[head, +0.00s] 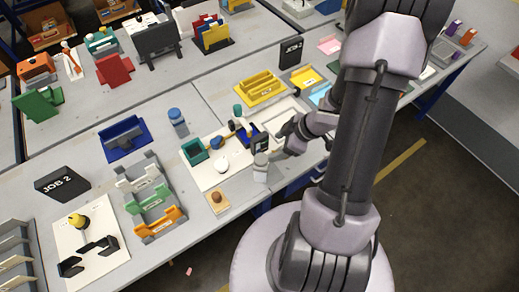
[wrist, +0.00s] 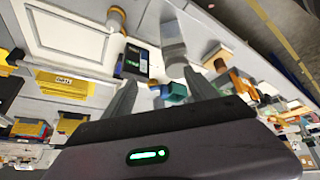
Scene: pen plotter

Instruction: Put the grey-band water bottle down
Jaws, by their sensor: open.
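The grey-band water bottle (head: 261,168) stands upright on the table near its front edge, beside the white work mat. In the wrist view the bottle (wrist: 172,42) shows as a pale grey cylinder just beyond my fingertips, roughly between them. My gripper (head: 279,148) is open at the bottle's right side in the head view. Its two fingers (wrist: 161,90) are spread in the wrist view, with no object clamped between them. I cannot tell whether a finger touches the bottle.
A small wooden block (head: 217,201) lies left of the bottle. A blue bottle (head: 178,121) stands farther back. A dark device (wrist: 136,62) is close to the gripper. The table edge is near.

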